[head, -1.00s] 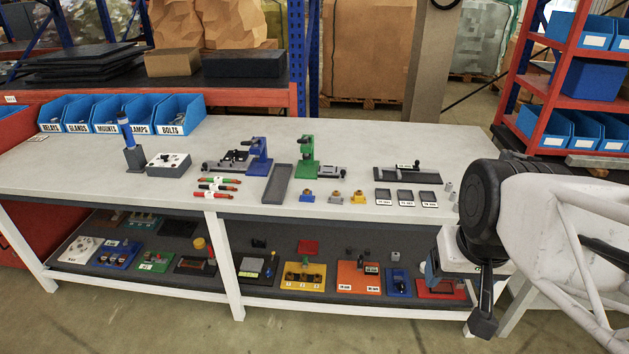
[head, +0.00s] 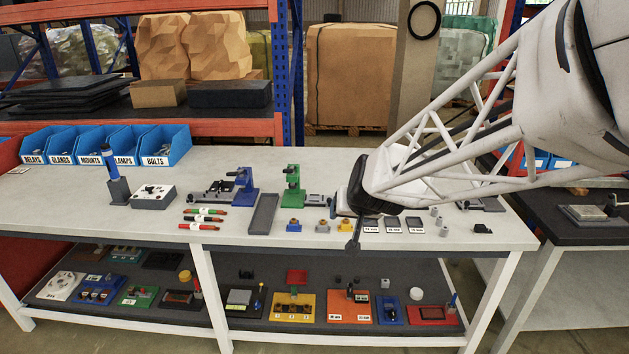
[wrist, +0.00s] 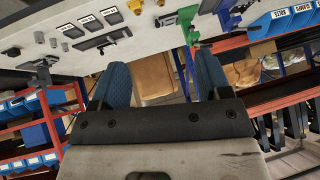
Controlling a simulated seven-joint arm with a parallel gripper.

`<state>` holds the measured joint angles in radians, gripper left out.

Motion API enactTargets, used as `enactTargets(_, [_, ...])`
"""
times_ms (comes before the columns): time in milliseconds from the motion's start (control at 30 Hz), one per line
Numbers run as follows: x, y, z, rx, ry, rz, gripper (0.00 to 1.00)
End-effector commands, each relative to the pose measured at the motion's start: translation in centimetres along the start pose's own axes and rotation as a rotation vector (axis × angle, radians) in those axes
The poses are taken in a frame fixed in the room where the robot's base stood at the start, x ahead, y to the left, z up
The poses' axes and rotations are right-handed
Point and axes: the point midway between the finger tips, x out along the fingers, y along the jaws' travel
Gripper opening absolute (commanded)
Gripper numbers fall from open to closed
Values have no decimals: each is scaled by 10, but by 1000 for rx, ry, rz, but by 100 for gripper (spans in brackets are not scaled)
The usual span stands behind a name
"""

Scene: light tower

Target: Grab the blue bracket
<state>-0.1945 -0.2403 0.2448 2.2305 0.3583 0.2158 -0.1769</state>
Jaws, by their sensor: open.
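The blue bracket (head: 293,225) is a small blue piece standing near the front of the grey worktop in the head view, left of a grey bracket (head: 322,227) and a yellow bracket that my arm partly covers. I cannot pick out the blue bracket for sure in the wrist view. My gripper shows in the wrist view (wrist: 163,78) with its two blue fingers wide apart and nothing between them. In the head view my wrist hides most of the gripper, to the right of the blue bracket and apart from it.
A dark flat tray (head: 263,214) lies left of the bracket. Green (head: 293,180) and blue (head: 244,185) presses stand behind. Labelled slots (head: 394,225) are to the right. Blue bins (head: 166,146) line the back left.

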Motion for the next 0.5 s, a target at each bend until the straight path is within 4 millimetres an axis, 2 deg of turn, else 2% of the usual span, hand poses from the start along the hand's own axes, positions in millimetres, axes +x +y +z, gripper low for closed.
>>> enactTargets(33, [15,-6,-6,1,15,-2,70])
enactTargets(200, [59,-22,-27,7,86,1,70])
enactTargets(500, [138,-50,-51,18,206,33,70])
